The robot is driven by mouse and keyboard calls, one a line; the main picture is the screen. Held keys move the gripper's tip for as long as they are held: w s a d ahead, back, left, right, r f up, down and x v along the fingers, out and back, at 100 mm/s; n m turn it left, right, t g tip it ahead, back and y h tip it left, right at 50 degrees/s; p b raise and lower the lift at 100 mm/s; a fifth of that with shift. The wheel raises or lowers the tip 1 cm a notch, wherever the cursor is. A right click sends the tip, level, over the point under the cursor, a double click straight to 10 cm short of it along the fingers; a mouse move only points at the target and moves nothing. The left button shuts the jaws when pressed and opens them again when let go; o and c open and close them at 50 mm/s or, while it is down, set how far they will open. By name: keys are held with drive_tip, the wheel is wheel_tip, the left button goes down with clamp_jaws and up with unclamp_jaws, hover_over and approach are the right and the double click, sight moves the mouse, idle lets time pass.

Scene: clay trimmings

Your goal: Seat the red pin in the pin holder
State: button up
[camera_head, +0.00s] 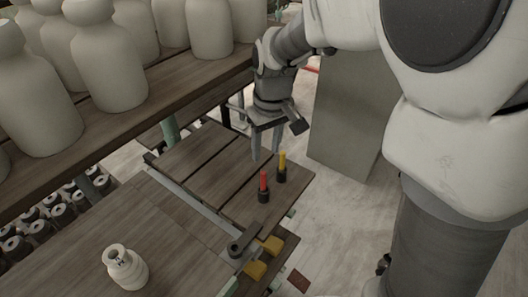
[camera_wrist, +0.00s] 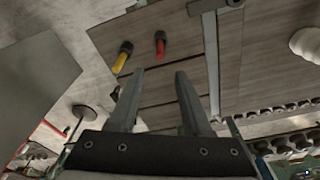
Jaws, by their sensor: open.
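The red pin (camera_head: 264,181) stands upright on the wooden table, its lower end in a short black cup-like base (camera_head: 264,196). A yellow pin (camera_head: 282,160) stands just behind it to the right, in a like black base (camera_head: 281,175). I cannot tell whether either base is the pin holder or how deep the pins sit. My gripper (camera_head: 266,148) is open and empty, pointing down above and behind the pins. In the wrist view the red pin (camera_wrist: 160,48) shows beyond the gap between my fingertips (camera_wrist: 159,72), apart from them, with the yellow pin (camera_wrist: 120,63) to its left.
A clamp-like lever with yellow blocks (camera_head: 255,270) sits at the table's front edge. A small white jar (camera_head: 126,268) stands at front left. A shelf (camera_head: 150,85) of large pale bottles runs along the upper left. The boards left of the pins are clear.

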drive_tip(key=s+d+r+m+t, duration=0.2)
drive_tip(key=s+d+r, duration=0.3)
drive_tip(key=s, duration=0.4)
drive_tip(key=s+d+r+m+t, duration=0.2)
drive_tip(key=s+d+r, duration=0.3)
drive_tip(key=s, duration=0.3)
drive_tip(key=shift+s+d+m+h, duration=0.3)
drive_tip(key=shift+s+d+m, duration=0.05)
drive_tip(key=shift+d+m, duration=0.55)
drive_tip(key=shift+a, duration=0.2)
